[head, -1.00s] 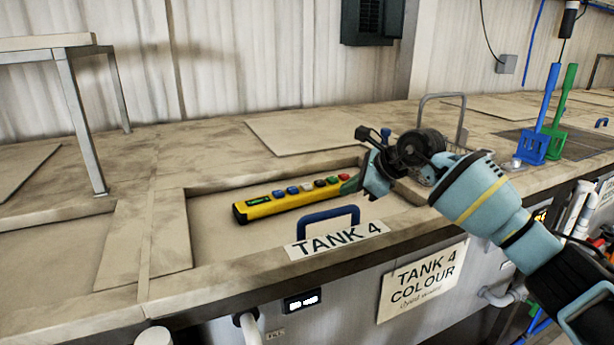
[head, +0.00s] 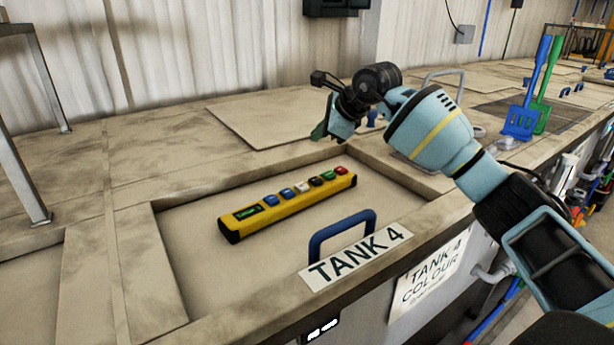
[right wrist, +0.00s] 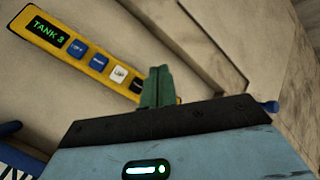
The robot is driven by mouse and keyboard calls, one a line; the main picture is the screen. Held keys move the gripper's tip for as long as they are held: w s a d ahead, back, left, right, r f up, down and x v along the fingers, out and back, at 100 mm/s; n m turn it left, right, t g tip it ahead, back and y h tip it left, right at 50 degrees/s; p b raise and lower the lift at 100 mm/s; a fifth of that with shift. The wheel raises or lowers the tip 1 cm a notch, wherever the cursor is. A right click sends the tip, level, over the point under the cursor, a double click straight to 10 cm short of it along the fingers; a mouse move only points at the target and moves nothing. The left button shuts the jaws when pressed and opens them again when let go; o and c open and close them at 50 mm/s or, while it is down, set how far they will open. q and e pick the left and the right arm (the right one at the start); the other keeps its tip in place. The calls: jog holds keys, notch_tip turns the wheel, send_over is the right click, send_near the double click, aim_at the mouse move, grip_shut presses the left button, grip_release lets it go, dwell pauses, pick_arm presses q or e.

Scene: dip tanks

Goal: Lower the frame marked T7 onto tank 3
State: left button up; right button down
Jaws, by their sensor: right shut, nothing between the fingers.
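A yellow control pendant (head: 290,204) lies on the tank 4 lid (head: 195,225), with a row of blue, white, dark, green and red buttons. In the right wrist view the pendant (right wrist: 85,45) has a lit display (right wrist: 46,32) reading "TANK 3". My right gripper (head: 320,131) is shut and empty, above the lid's far side, beyond the pendant's red-button end. In the wrist view its green fingertips (right wrist: 158,88) overlap the pendant's lower right part and hide some buttons. I see no frame marked T7, and no tank labelled 3. My left gripper is out of view.
A blue lid handle (head: 342,232) stands by the "TANK 4" label (head: 357,256) at the front edge. A metal stand (head: 25,120) is at the left. A wire handle (head: 440,90) and blue and green paddles (head: 525,115) are at the right. The far counter is largely clear.

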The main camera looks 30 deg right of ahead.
aim_at(319, 181)
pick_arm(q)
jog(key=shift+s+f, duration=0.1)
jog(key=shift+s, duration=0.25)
pick_arm(e)
jog(key=shift+s+d, duration=0.1)
jog(key=shift+s, duration=0.1)
